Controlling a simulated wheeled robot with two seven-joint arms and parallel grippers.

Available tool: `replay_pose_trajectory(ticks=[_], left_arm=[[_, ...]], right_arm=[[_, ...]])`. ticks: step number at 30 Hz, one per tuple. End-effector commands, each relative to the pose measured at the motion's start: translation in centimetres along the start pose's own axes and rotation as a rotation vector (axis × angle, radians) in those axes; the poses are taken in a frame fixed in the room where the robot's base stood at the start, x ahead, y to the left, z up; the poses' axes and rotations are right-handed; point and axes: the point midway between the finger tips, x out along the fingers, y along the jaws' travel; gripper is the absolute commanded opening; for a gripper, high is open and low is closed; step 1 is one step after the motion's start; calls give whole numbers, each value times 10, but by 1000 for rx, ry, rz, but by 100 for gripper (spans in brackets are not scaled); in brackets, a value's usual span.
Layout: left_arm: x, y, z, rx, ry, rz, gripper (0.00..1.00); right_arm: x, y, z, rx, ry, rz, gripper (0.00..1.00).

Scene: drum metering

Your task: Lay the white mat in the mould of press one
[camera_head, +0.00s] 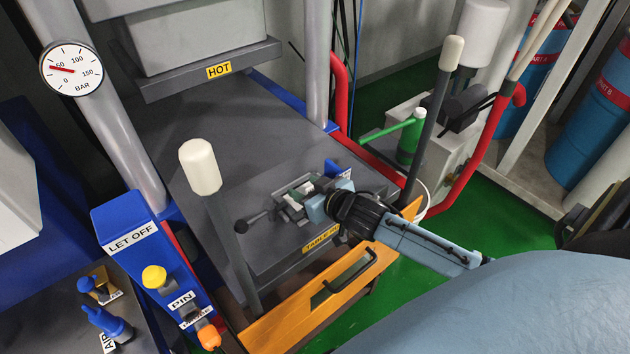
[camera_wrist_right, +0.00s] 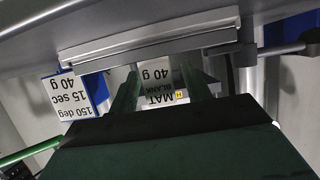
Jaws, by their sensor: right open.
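My right gripper (camera_head: 297,196) reaches in from the right over the front of the press table (camera_head: 245,150). Its fingers are open at a small grey fitting with a side handle, which I take for the mould (camera_head: 263,215). My left gripper is not in view.
The "HOT" platen (camera_head: 200,80) hangs above the table. An orange front guard (camera_head: 330,300) with a black handle stands at the front. White-knobbed levers (camera_head: 200,168) (camera_head: 451,55) rise on both sides. A blue "LET OFF" box (camera_head: 130,235) is left, and the gauge (camera_head: 71,69) is above.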

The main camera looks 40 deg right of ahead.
Motion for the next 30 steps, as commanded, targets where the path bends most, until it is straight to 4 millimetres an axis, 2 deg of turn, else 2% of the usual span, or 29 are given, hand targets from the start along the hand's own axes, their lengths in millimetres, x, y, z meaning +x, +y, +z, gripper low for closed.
replay_pose_trajectory(ticks=[5,12,18,24,30], left_arm=[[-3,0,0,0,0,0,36],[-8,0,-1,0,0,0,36],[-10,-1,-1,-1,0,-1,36],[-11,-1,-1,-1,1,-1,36],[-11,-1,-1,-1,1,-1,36]], right_arm=[[-19,0,0,0,-1,-1,48],[-66,0,-1,-1,-2,0,48],[-99,0,0,0,-1,1,48],[-116,0,-1,0,0,0,48],[-120,0,-2,0,2,0,48]])
